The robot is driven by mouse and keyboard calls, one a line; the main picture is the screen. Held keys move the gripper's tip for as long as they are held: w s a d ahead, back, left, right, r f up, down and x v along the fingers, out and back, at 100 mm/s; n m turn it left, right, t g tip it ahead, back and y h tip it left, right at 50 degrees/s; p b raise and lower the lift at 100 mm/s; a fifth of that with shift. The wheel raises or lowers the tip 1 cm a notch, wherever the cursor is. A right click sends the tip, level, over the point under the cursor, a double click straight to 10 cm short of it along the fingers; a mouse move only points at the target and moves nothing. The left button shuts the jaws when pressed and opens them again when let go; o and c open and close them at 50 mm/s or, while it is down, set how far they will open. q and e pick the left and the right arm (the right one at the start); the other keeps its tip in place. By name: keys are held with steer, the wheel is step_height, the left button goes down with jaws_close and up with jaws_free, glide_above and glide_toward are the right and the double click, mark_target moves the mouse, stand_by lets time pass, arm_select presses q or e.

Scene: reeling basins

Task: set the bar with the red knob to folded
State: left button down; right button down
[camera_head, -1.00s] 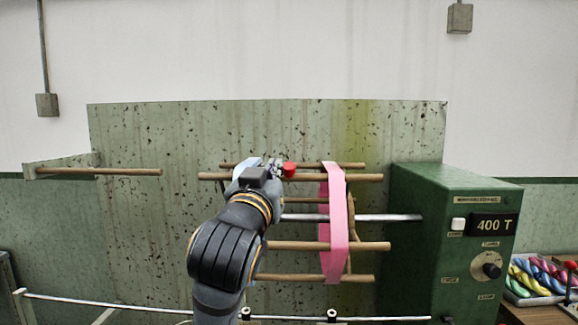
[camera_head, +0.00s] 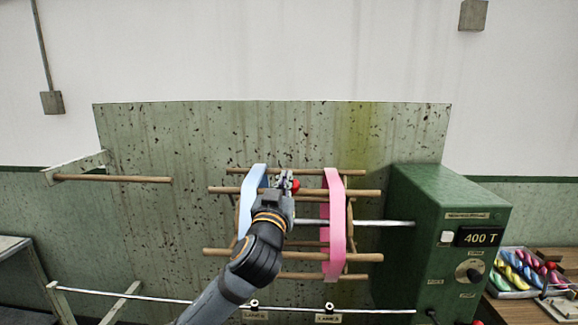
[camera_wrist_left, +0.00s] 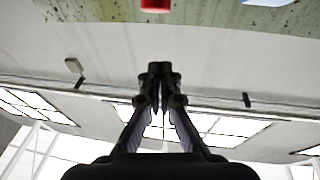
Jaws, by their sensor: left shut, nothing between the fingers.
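The reel has several wooden bars around a metal shaft. A small red knob (camera_head: 295,187) shows at the upper front bar (camera_head: 225,190), between a blue skein (camera_head: 252,190) and a pink skein (camera_head: 333,225). My left gripper (camera_head: 284,178) is shut and empty, its tips just left of the knob in the head view; I cannot tell whether they touch it. In the left wrist view the gripper (camera_wrist_left: 160,105) is closed, and the red knob (camera_wrist_left: 155,4) shows at the top edge, apart from the tips. My left arm hides part of the reel. My right gripper is not in view.
A green control box (camera_head: 440,235) reading 400 T stands right of the reel. A tray of coloured skeins (camera_head: 520,272) lies farther right. A thin metal rail (camera_head: 130,294) with lane labels runs below the reel. A stained panel (camera_head: 180,220) stands behind.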

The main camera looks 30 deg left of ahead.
mark_target(293, 189)
arm_select(q)
steer(key=w+f, duration=0.1)
steer(key=w+a+f+p, duration=0.1)
steer(key=w, duration=0.1)
steer(key=w+f, duration=0.1)
steer(key=shift+w+a+p, duration=0.15)
steer(key=shift+a+p, duration=0.2)
steer(key=shift+w+f, duration=0.1)
steer(key=shift+f, duration=0.05)
steer(key=f+b, duration=0.1)
steer(key=b, duration=0.1)
steer(key=w+a+f+b, duration=0.1)
steer(key=f+b, duration=0.1)
steer(key=w+f+b, duration=0.1)
steer(key=b, duration=0.1)
steer(key=shift+a+f, duration=0.2)
steer(key=shift+f, duration=0.1)
steer(key=shift+r, duration=0.1)
